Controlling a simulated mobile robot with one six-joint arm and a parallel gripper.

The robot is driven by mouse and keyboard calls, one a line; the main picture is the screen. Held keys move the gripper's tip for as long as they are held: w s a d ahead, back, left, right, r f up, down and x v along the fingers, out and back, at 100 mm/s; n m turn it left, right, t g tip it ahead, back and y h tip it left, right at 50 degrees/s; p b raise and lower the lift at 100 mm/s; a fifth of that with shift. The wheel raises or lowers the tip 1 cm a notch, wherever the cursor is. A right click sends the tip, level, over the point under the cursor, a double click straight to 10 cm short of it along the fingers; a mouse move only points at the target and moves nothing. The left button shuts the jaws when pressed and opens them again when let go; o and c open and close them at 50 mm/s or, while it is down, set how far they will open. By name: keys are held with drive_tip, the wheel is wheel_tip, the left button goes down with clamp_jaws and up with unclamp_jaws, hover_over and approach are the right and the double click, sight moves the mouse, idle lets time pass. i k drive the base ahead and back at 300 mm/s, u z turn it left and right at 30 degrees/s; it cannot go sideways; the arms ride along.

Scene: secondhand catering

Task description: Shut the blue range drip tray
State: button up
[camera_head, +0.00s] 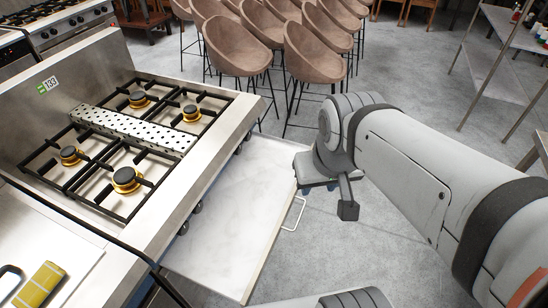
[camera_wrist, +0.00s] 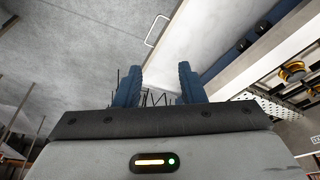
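The drip tray (camera_head: 235,200) is pulled out from the front of the range (camera_head: 225,110) in the head view. It looks white, like a flat marble-patterned sheet, with a pale wire handle (camera_head: 296,213) on its outer edge. In the wrist view the tray (camera_wrist: 215,50) runs along a blue range front (camera_wrist: 238,52), and its handle (camera_wrist: 156,30) shows at upper middle. My gripper (camera_wrist: 158,82) is open, with two blue fingers apart and nothing between them. In the head view my arm's end is right of the tray's far corner, apart from the handle; the fingers are largely hidden there.
Several brown bar stools (camera_head: 245,50) stand behind the tray. A metal shelf rack (camera_head: 500,60) is at upper right. A counter with a yellow patterned item (camera_head: 40,284) is at lower left. Grey floor (camera_head: 385,235) is clear right of the handle.

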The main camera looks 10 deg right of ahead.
sight(226, 249)
drive_tip(key=u, duration=0.05)
drive_tip(key=i, duration=0.1)
drive_tip(key=u, duration=0.75)
drive_tip(key=k, duration=0.75)
drive_tip(key=z, duration=0.65)
